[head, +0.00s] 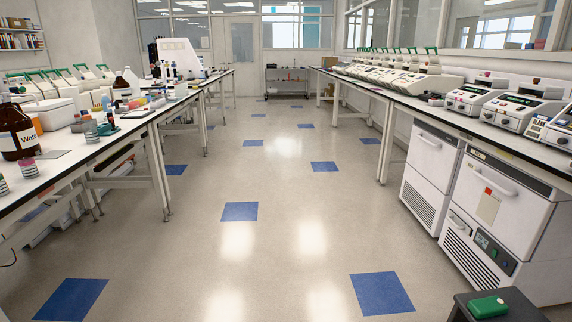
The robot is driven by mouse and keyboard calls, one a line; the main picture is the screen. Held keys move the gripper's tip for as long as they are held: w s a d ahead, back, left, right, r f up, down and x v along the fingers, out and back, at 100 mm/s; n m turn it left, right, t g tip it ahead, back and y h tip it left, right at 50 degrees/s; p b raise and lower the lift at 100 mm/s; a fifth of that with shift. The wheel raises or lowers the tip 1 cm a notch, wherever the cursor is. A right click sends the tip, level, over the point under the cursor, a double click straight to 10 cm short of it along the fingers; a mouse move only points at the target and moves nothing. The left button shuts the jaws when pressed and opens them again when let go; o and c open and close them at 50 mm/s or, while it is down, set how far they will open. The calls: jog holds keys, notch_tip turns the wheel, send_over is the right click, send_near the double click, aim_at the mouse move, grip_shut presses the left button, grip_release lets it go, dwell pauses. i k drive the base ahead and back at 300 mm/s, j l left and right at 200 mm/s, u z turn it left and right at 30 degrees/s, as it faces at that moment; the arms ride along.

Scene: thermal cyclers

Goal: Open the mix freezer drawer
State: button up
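Two white under-counter units stand below the right bench. The nearer unit (525,225) has a drawer-like front with a long handle (490,181), a paper note with a red mark, and a small display low on its front. The farther unit (428,170) has a similar handle and a vent grille. Both fronts look closed. I cannot tell from any readable label which one is the mix freezer. My gripper is not in view.
A wide, clear floor aisle (270,190) runs between the left bench (135,125) and the right bench (400,97). A dark stand (475,312) with a green object (488,307) is at the bottom right, near the nearer unit. A cart (288,82) stands far back.

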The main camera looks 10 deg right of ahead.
aim_at(515, 213)
jog(key=i+u, duration=0.35)
jog(key=i, duration=1.6)
jog(key=i+l+z, duration=0.15)
jog(key=i+z, duration=0.75)
jog(key=i+j+z, duration=0.1)
jog(key=i+z, duration=0.35)
jog(key=i+j+z, duration=0.25)
jog(key=z, duration=0.2)
jog(key=i+z, duration=0.4)
jog(key=i+j+z, duration=0.15)
jog(key=z, duration=0.3)
jog(key=i+j+z, duration=0.25)
jog(key=z, duration=0.15)
jog(key=i, duration=0.1)
